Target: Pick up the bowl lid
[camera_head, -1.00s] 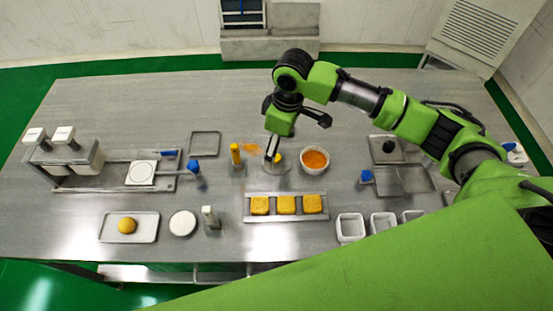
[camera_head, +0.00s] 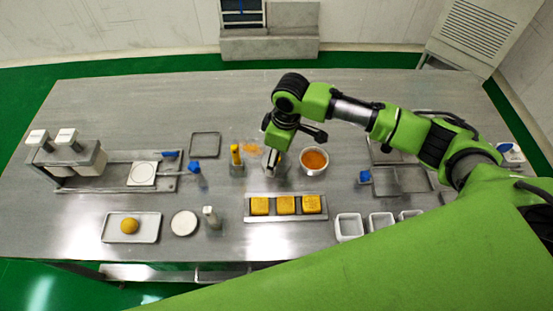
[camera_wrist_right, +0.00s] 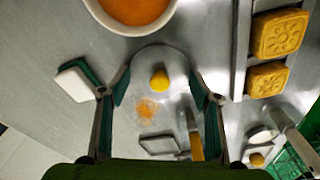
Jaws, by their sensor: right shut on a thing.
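My right gripper (camera_head: 271,168) comes from above, just left of the bowl. In the right wrist view the gripper (camera_wrist_right: 158,92) is shut on the lid, one finger at each side of its rim. I cannot tell whether the lid is clear of the table. The white bowl (camera_head: 314,170) with orange filling stands open beside it. My left gripper is out of view.
A tray with several yellow moulded cakes (camera_head: 286,205) lies in front of the gripper. A yellow-handled tool (camera_head: 236,153) stands to the left. White square containers (camera_head: 349,226) are at front right. The back of the steel table (camera_head: 180,90) is clear.

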